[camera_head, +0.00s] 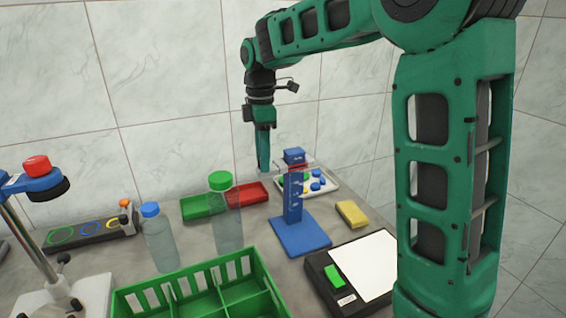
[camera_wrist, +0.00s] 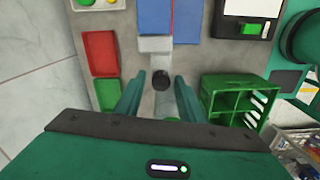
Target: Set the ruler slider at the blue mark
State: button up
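A blue stand (camera_head: 300,235) with an upright column and white scale marks (camera_head: 293,200) stands mid-table, its blue head (camera_head: 294,156) at the top. My gripper (camera_head: 263,168) points down just left of that head. The wrist view shows my gripper (camera_wrist: 160,88) with its fingers apart. At far left, a dark bar (camera_head: 70,243) carries green, blue and yellow rings and a grey block with an orange knob (camera_head: 125,203). Which part is the slider is unclear.
A clear bottle with a green cap (camera_head: 220,181) and one with a blue cap (camera_head: 150,210) stand left of the blue stand. Red and green trays (camera_head: 247,195) lie behind.

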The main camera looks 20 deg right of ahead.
aim_at(264, 176)
jog(key=c, duration=0.8)
jog(key=shift+w+f, duration=0.15)
jog(key=shift+f, duration=3.05)
jog(key=shift+c, duration=0.2)
jog(key=o, duration=0.8)
jog(key=shift+o, duration=0.2)
jog(key=shift+r, duration=4)
